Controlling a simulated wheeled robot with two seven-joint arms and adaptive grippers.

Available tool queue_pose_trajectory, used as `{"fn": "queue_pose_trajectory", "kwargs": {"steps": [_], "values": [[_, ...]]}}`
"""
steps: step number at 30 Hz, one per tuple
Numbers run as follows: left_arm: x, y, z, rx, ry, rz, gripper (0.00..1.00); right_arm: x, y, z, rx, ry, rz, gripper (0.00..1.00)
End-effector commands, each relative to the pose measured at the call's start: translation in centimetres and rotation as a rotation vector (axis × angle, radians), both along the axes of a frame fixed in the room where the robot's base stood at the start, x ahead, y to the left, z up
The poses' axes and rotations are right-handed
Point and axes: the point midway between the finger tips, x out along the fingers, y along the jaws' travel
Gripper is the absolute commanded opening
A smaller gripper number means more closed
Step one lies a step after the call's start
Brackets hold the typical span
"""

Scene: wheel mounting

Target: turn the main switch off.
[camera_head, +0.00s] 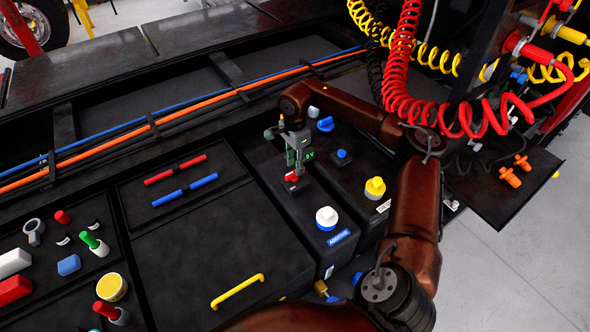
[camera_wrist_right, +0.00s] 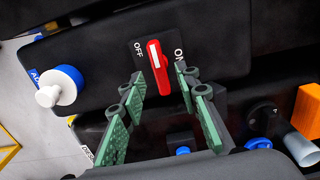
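The main switch is a red knob with a white stripe (camera_wrist_right: 158,68), on a black box between the labels OFF on the left and ON on the right in the right wrist view. Its striped end lies between the labels, and I cannot tell which setting it is in. In the head view the red switch (camera_head: 292,178) shows just below my right gripper (camera_head: 293,168). In the wrist view my right gripper (camera_wrist_right: 161,82) is open, its green fingers on either side of the knob's lower part. I cannot tell whether they touch it. My left gripper is not in view.
A white-and-blue knob (camera_head: 326,217) sits near the switch, a yellow knob (camera_head: 375,187) to its right, and blue knobs (camera_head: 325,124) behind. Red coiled hose (camera_head: 398,60) hangs at the upper right. A panel with a yellow handle (camera_head: 238,291) lies at the front left.

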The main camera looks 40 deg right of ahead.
Motion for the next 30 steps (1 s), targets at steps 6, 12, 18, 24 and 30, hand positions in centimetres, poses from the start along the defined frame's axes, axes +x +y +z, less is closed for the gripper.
{"fn": "queue_pose_trajectory", "kwargs": {"steps": [6,12,18,24,30], "values": [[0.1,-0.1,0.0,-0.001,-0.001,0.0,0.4,0.1,0.0,4.8,-0.001,-0.003,0.0,0.3],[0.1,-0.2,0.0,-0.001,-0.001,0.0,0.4,0.0,0.0,7.6,0.0,-0.001,-0.001,0.3],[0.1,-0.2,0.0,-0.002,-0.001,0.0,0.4,0.0,0.0,8.5,0.0,0.0,0.0,0.3],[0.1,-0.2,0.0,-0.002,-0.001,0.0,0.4,0.0,0.0,8.5,0.0,0.0,0.0,0.3],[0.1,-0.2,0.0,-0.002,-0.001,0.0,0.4,0.0,0.0,8.5,0.0,0.0,0.0,0.3]]}}
